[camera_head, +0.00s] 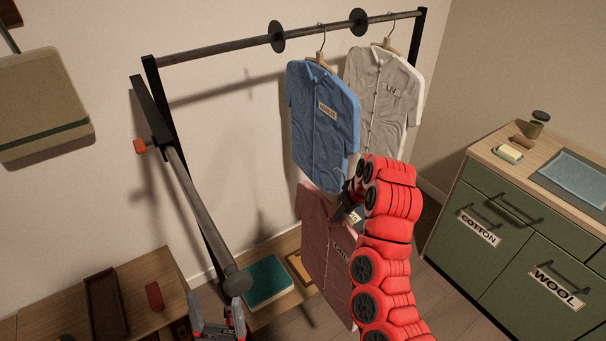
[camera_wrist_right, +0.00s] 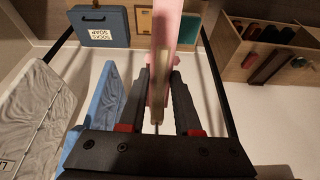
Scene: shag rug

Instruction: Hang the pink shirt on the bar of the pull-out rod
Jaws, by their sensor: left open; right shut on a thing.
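The pink shirt (camera_head: 322,235) hangs below my right gripper (camera_head: 347,204) in the head view, partly hidden by my red right arm. In the right wrist view the gripper (camera_wrist_right: 160,115) is shut on the shirt's wooden hanger (camera_wrist_right: 157,105), with the pink cloth (camera_wrist_right: 168,25) beyond. The pull-out rod (camera_head: 190,195) slopes from the rack's left post toward the front, ending in a round dark cap (camera_head: 238,284). The shirt is to the right of this bar, apart from it. My left gripper (camera_head: 217,318) is open and empty at the bottom edge, just below the cap.
A blue shirt (camera_head: 323,115) and a grey shirt (camera_head: 378,95) hang on the rack's upper rail (camera_head: 215,47), behind the pink shirt. A low bench holds a teal box (camera_head: 268,280). A wooden unit (camera_head: 60,305) stands at lower left, a green cabinet (camera_head: 510,240) at right.

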